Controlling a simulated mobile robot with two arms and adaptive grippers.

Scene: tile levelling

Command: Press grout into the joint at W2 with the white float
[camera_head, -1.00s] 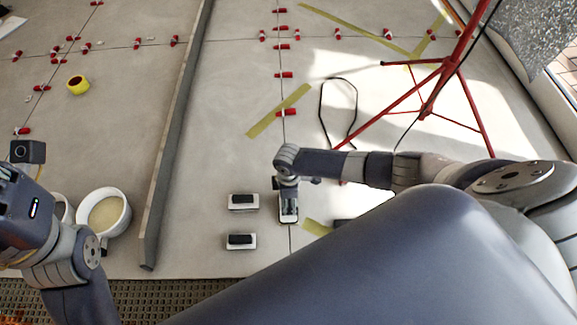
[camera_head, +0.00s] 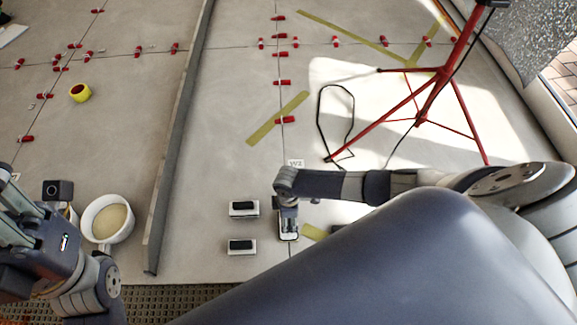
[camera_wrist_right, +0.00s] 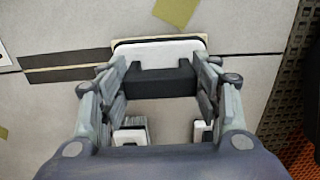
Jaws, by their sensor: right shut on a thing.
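My right gripper (camera_head: 288,216) is shut on the black handle (camera_wrist_right: 160,78) of the white float (camera_head: 288,236). Its white plate (camera_wrist_right: 158,50) lies over the joint line in the wrist view. I cannot tell whether it touches the floor. The W2 label (camera_head: 296,163) lies on the floor just beyond my right wrist, beside the joint. Dark strips (camera_wrist_right: 70,66) run along the joint left of the float in the wrist view. My left gripper (camera_head: 35,225) is at the lower left, near the bucket of grout-coloured paste (camera_head: 108,220); its fingers are unclear.
Two black-handled tools (camera_head: 243,208) (camera_head: 241,246) lie left of the float. A long grey straightedge (camera_head: 178,140) lies farther left. A red tripod (camera_head: 435,95) with a cable loop (camera_head: 335,115) stands at right.

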